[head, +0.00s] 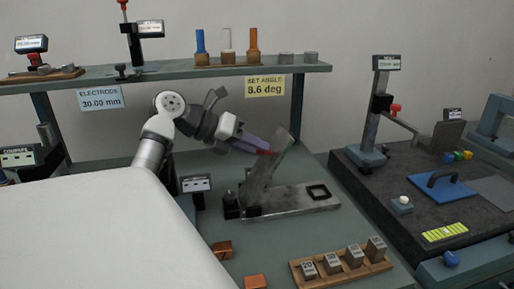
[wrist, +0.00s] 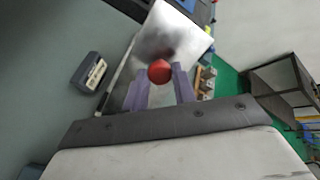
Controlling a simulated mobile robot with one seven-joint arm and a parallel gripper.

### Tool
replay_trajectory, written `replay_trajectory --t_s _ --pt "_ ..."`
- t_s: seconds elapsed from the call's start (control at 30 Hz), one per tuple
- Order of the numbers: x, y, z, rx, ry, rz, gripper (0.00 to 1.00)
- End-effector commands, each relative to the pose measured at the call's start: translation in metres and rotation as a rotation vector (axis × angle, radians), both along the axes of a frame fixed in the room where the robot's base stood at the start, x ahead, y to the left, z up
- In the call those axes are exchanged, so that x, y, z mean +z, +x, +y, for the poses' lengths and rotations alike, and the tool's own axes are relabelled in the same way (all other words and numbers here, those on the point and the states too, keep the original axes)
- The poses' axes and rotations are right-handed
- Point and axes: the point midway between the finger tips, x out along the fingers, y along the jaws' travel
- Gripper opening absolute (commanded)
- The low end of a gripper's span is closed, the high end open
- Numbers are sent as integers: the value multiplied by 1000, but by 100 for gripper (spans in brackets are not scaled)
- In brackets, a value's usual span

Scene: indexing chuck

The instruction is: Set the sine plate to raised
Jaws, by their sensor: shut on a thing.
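The sine plate (head: 267,169) is a grey metal plate tilted steeply up from its flat base (head: 295,200) on the bench, with its low end at the left. In the wrist view the plate (wrist: 172,38) fills the upper middle. A red knob (wrist: 159,71) sits at its edge, between my purple fingers. My gripper (head: 262,150) reaches in from the left and is shut on the red knob at the plate's upper part. In the wrist view my gripper (wrist: 160,82) has a fingertip on either side of the knob. A black square frame (head: 318,191) lies on the base's right end.
A wooden rack of gauge blocks (head: 341,263) stands in front of the base. Copper blocks (head: 222,250) lie front left. A small display (head: 196,184) is left of the base. A shelf (head: 190,74) with a "SET ANGLE 8.6 deg" sign (head: 264,87) runs behind. A dark surface plate (head: 425,200) is at right.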

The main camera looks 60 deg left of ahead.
Motion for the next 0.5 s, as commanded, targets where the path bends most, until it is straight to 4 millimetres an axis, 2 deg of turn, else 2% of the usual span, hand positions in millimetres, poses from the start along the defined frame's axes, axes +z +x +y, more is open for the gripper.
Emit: replay_trajectory --t_s 0.27,0.3,0.43,0.5 --pt "3 -1 2 8 1 -7 0" --pt "3 -1 2 7 1 -6 28" --pt "2 -1 1 6 1 -4 45" --pt "1 -1 1 4 0 -3 48"
